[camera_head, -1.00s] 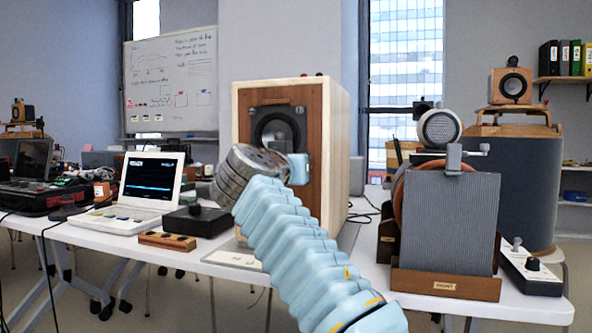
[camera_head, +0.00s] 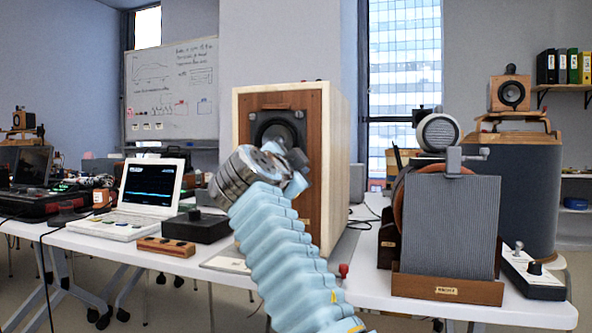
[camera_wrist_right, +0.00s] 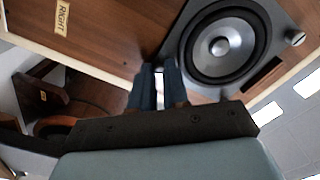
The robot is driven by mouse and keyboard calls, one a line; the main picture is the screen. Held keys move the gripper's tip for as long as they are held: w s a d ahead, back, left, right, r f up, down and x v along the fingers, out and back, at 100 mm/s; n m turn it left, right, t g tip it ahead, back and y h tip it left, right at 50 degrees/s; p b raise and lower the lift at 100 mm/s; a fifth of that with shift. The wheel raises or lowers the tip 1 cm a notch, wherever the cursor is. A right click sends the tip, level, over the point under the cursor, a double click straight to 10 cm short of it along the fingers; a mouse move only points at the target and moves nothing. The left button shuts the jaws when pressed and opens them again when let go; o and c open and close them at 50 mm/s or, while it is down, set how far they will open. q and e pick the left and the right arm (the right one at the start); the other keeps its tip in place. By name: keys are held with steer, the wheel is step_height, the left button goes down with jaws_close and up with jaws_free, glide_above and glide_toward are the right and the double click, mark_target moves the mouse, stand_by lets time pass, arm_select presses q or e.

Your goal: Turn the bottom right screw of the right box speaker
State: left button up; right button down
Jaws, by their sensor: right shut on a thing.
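The right box speaker (camera_head: 345,150) is a pale wooden box with a brown front, standing upright on the table. A dark driver plate with a grey cone (camera_wrist_right: 222,46) is set in its front. A "RIGHT" label (camera_wrist_right: 62,18) shows on the front in the right wrist view. My right gripper (camera_wrist_right: 160,70) is at a corner of the driver plate, its two dark fingers close together. It is shut on the bottom right screw, which the fingers hide. In the head view the gripper (camera_head: 297,160) covers the driver's lower right. A silver screw (camera_wrist_right: 295,38) shows at another plate corner.
A white laptop (camera_head: 150,195), a black box (camera_head: 196,225) and a small wooden block (camera_head: 166,246) stand left of the speaker. A grey ribbed panel in a wooden stand (camera_head: 450,225) stands to the right. A red knob (camera_head: 343,270) shows beside my forearm.

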steer(key=shift+f+m, duration=0.1)
steer(key=shift+m, duration=1)
steer(key=c, duration=1.1)
jaws_free()
